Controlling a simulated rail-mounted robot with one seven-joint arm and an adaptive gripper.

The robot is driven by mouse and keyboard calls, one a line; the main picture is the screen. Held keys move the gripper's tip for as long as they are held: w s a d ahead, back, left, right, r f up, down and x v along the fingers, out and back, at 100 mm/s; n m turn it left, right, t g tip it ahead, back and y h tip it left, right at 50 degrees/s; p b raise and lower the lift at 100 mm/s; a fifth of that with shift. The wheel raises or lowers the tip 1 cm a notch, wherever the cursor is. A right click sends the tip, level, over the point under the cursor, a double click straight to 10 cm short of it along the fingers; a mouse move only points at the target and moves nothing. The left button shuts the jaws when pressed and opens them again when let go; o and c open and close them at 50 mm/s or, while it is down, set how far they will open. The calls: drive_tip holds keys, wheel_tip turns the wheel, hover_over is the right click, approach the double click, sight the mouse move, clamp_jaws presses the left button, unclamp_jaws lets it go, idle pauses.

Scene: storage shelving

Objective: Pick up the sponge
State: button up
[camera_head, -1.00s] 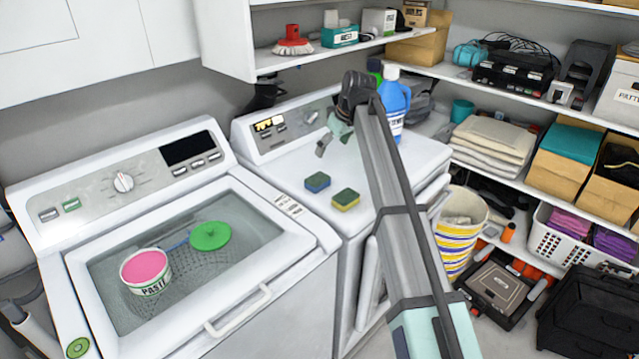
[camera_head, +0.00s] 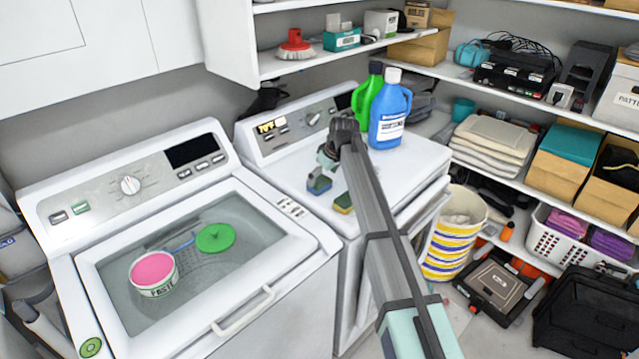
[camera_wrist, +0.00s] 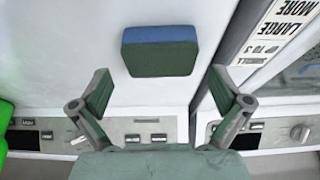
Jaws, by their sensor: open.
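My gripper (camera_wrist: 160,84) is open and empty, one finger on each side of the picture. Whether the fingers touch the machine top cannot be told.
A blue bottle (camera_head: 390,115) and a green bottle (camera_head: 367,95) stand on the same machine, right of my gripper. The left washer (camera_head: 225,285) holds a pink-topped tub (camera_head: 153,275). A shelf (camera_head: 300,62) hangs above.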

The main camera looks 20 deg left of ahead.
sight(320, 181)
drive_tip(key=shift+p+x, duration=0.45)
drive_tip(key=shift+x, duration=1.15)
drive_tip(key=c, duration=0.6)
drive_tip(key=shift+r, duration=0.2)
wheel_tip(320, 181, up, 20)
drive_tip(key=b, duration=0.5)
drive_tip(key=shift+f, duration=0.15)
